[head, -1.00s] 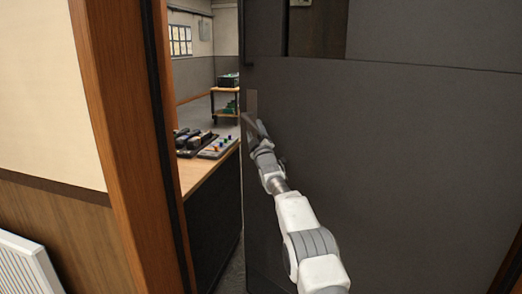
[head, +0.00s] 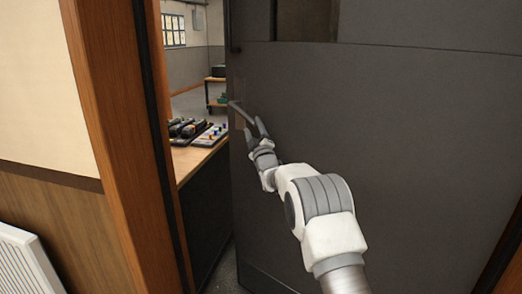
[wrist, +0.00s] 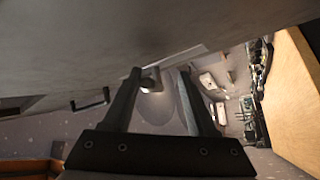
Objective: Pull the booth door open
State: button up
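The booth door (head: 390,150) is a large dark grey panel standing ajar, with an open gap between its left edge and the wooden frame (head: 105,130). My gripper (head: 244,111) is at the door's left edge, about mid-height in the head view. In the wrist view my gripper (wrist: 159,75) has its two dark fingers spread apart, with nothing clearly held between them. The door face (wrist: 110,40) fills the top of the wrist view, close beyond the fingertips. I cannot tell whether a finger touches the door's edge. The door's handle is not clearly seen.
Through the gap stands a wooden-topped counter (head: 196,158) with control consoles (head: 190,130) on it. A small trolley (head: 216,92) is farther back. A white radiator (head: 22,262) is at the lower left. A dark bracket-shaped bar (wrist: 92,103) shows in the wrist view.

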jog(key=p+v, duration=0.1)
jog(key=v, duration=0.9)
jog(key=shift+s+f, duration=0.15)
jog(key=shift+s, duration=0.15)
